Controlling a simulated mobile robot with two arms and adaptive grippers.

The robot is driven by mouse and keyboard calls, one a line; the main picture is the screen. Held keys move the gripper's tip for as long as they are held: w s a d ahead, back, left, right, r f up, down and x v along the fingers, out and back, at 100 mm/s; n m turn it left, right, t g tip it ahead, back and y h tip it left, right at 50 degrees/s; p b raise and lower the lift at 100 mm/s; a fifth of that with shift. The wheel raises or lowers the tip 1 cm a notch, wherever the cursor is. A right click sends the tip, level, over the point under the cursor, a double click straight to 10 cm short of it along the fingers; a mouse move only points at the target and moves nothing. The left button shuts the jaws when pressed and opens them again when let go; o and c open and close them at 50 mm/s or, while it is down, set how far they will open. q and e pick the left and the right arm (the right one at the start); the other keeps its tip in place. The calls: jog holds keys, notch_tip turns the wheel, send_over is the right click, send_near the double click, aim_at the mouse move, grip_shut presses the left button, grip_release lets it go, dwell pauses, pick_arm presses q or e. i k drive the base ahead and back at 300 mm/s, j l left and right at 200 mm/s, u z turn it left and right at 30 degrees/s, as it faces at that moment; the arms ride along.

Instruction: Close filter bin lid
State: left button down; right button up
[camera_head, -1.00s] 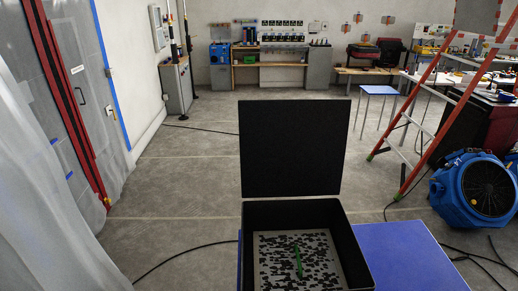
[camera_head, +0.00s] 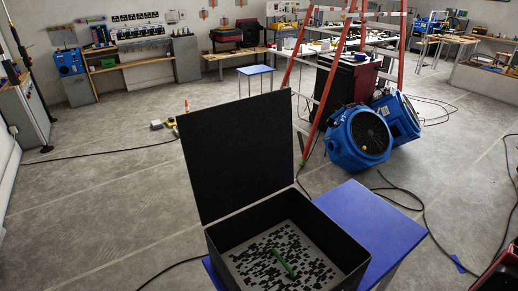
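The filter bin (camera_head: 338,235) is a black open box in the lower middle of the head view. Its black square lid (camera_head: 238,152) stands raised at the bin's far left edge, tilted slightly back. Inside the bin lies a filter sheet with a black and white speckled pattern (camera_head: 250,262), with a green stick-like thing (camera_head: 283,263) on it. The bin rests on a blue surface (camera_head: 385,225). Neither of my grippers shows in this view.
A blue fan (camera_head: 350,150) stands on the floor to the right, with another beside it. An orange ladder (camera_head: 333,75) stands behind the bin. Black cables (camera_head: 425,215) cross the floor at the right. Open floor lies left of the bin.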

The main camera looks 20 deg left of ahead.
aim_at(238, 154)
jog(key=i+j+z, duration=0.15)
jog(key=j+z, duration=0.3)
jog(key=j, duration=0.35)
jog(key=j+z, duration=0.45)
jog(key=j, duration=0.35)
jog(key=k+j+z, duration=0.1)
jog(key=j+z, duration=0.35)
jog(key=j, duration=0.4)
